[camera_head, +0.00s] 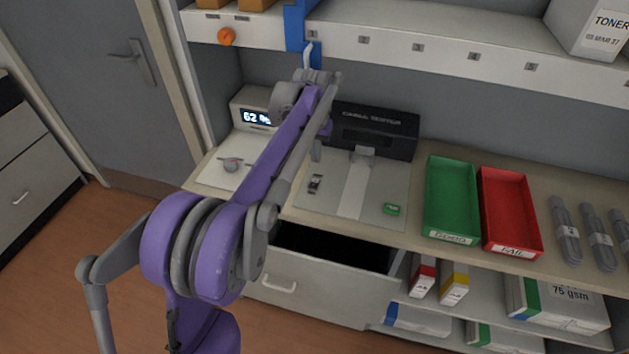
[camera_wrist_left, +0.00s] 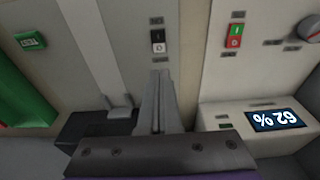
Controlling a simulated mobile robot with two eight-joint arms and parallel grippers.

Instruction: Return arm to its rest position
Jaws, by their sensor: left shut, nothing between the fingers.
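My left arm, purple and grey, rises from the lower left across the head view and bends down over the desk. My left gripper (camera_head: 317,150) points down above the desk, in front of the black tester (camera_head: 375,125). In the left wrist view the gripper (camera_wrist_left: 158,95) has its fingers together with nothing between them. A small black and white switch (camera_wrist_left: 158,42) shows beyond the fingertips; it also shows in the head view (camera_head: 315,184). The gripper appears apart from it. My right gripper is not in view.
A display unit (camera_head: 256,116) stands beside the tester, partly behind my arm. A green tray (camera_head: 452,196) and a red tray (camera_head: 509,210) lie to the right. A shelf (camera_head: 440,50) overhangs the desk. A drawer (camera_head: 325,285) stands open below.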

